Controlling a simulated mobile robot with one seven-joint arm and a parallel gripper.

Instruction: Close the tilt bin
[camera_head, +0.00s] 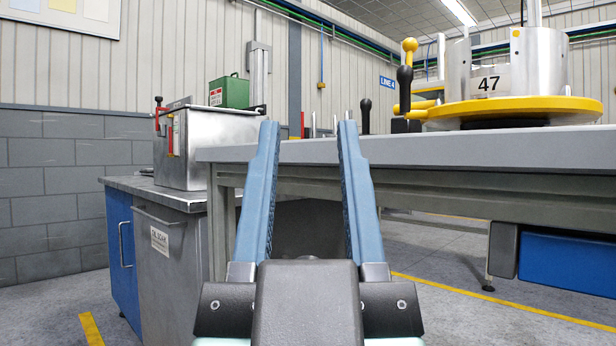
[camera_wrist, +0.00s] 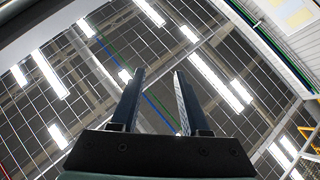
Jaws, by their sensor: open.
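My gripper (camera_head: 308,126) is open and empty, its two blue fingers pointing up and away in the head view. It is in front of the workbench edge, with clear space between the fingers. The wrist view shows the same open gripper (camera_wrist: 159,72) against the ceiling. No part is plainly marked as the tilt bin.
A blue door (camera_head: 121,240) is beside the grey panel. A metal tank (camera_head: 215,147) and green box (camera_head: 229,93) are on or behind the cabinet top. The workbench (camera_head: 500,150) carries a yellow-based drum (camera_head: 510,107) marked 47. A blue box (camera_head: 568,262) is underneath. The left floor is clear.

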